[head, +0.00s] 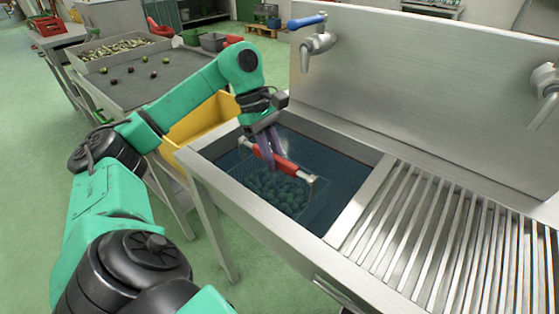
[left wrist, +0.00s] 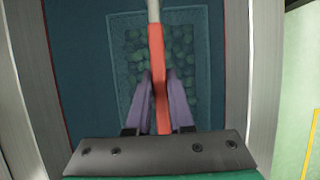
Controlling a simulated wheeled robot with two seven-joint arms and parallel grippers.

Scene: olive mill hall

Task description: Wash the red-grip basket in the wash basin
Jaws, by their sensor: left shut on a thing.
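The basket (head: 272,192) has a red grip (head: 283,164) on a metal handle and holds several dark green olives. It hangs low in the wash basin (head: 350,212), and its body looks to be under the blue water. My left gripper (head: 268,150) is over the basin, shut on the red grip. In the left wrist view the purple fingers (left wrist: 160,95) press on both sides of the red grip (left wrist: 160,75), with the basket (left wrist: 124,80) below. Whether the basket touches the basin floor cannot be told. My right gripper is not in view.
A tap with a blue lever (head: 308,22) stands behind the basin, and another tap (head: 548,85) is at the right. A slatted metal drainboard (head: 440,235) adjoins the basin's right side. A yellow crate (head: 205,122) is left of the basin. A sorting table (head: 140,85) stands beyond.

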